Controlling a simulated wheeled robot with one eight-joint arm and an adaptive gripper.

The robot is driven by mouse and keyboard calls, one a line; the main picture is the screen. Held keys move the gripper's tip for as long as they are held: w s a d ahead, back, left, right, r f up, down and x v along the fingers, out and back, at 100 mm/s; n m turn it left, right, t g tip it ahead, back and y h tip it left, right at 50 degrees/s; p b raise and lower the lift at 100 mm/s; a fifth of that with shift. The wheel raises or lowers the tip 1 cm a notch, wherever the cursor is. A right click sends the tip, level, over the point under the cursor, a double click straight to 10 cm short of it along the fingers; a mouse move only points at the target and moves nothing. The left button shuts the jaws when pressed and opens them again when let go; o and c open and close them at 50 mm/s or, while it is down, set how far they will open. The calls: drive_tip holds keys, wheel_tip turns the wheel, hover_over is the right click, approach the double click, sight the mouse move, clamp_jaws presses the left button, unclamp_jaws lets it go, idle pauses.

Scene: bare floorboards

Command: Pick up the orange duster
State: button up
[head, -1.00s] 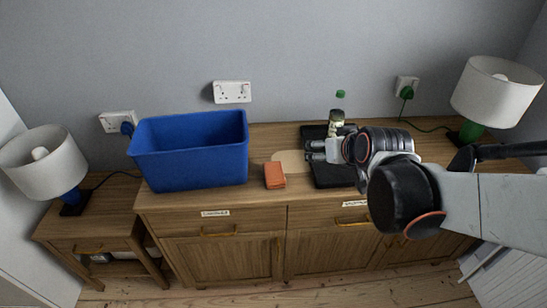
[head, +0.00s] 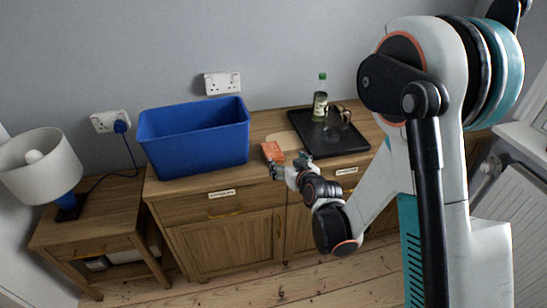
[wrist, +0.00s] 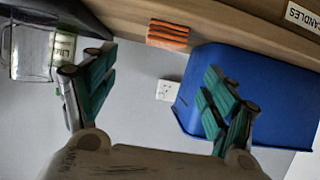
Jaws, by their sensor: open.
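The orange duster (head: 272,151) is a small block on the sideboard top, just right of the blue bin. In the wrist view the duster (wrist: 168,36) shows ridged sides, beyond and between my fingers near the top. My gripper (head: 290,165) is just in front of the duster at the sideboard's front edge, slightly to its right in the head view. In the wrist view my gripper (wrist: 155,95) has its green-padded fingers spread wide, with nothing between them. I cannot tell the exact gap between fingertips and duster.
The blue bin (head: 195,150) stands left of the duster. A black tray (head: 345,148) at right holds a green-capped bottle (head: 320,105) and a glass jug (wrist: 30,52). A pale round board (head: 285,139) lies behind the duster. A lamp (head: 40,160) is at far left.

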approach(273, 151)
drive_tip(key=x, duration=0.4)
drive_tip(key=shift+d+f, duration=0.25)
drive_tip(key=shift+d, duration=0.15)
drive_tip(key=b+x, duration=0.1)
drive_tip(key=x, duration=0.1)
drive_tip(key=b+x, duration=0.1)
drive_tip(key=x, duration=0.2)
drive_tip(key=shift+a+r, duration=0.15)
drive_tip(key=shift+a, duration=0.25)
drive_tip(key=shift+w+a, duration=0.1)
drive_tip(key=shift+w, duration=0.25)
drive_tip(key=c, duration=1.1)
